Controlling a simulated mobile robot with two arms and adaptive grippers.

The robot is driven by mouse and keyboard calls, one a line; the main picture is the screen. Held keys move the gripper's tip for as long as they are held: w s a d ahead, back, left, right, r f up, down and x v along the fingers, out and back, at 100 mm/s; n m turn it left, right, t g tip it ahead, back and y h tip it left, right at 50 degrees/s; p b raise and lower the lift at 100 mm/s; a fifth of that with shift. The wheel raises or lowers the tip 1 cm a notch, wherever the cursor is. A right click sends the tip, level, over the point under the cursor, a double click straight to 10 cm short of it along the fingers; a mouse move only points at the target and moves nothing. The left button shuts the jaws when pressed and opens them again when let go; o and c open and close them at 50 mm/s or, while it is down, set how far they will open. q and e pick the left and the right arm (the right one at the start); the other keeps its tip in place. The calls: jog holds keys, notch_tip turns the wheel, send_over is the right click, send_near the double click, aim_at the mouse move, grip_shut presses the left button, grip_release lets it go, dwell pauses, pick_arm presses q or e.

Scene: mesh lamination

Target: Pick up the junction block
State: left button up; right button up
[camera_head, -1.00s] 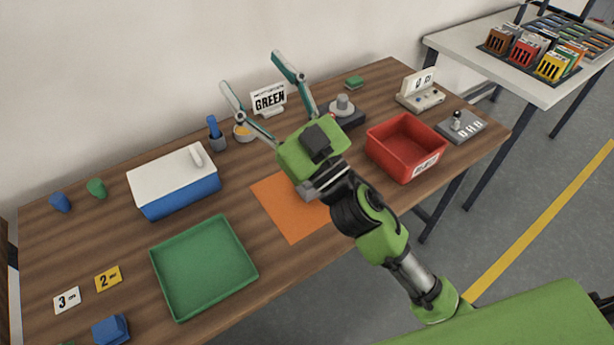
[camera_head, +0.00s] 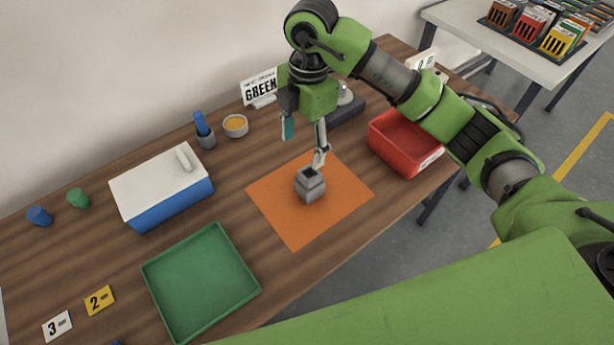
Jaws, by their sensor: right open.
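A grey block (camera_head: 310,184) with a dark opening in its top, which looks like the junction block, sits on the orange mat (camera_head: 287,226) in the middle of the table. My right gripper (camera_head: 304,151) is open and empty, pointing down just above and behind the block. One finger hangs close over the block's top right; the other is to the left with a teal pad. I cannot tell whether the right finger touches the block. My left gripper is not in view.
A green tray (camera_head: 252,287) lies front left of the mat and a red bin (camera_head: 433,163) stands to the right. A blue box with a white lid (camera_head: 150,187) is at left. A blue tool in a cup (camera_head: 205,137) and an orange-filled bowl (camera_head: 235,125) stand behind.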

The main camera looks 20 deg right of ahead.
jog(key=d, duration=0.2)
jog(key=p, duration=0.2)
send_over(309, 178)
jog(key=shift+m+h, duration=0.3)
jog(key=shift+h, duration=0.1)
notch_tip(309, 178, down, 8)
jog(key=shift+s+d+r, duration=0.1)
jog(key=shift+r, duration=0.1)
notch_tip(309, 178, down, 5)
jog(key=shift+r+p, duration=0.15)
jog(key=shift+p, duration=0.9)
jog(key=shift+f, duration=0.5)
jog(key=c, duration=1.4)
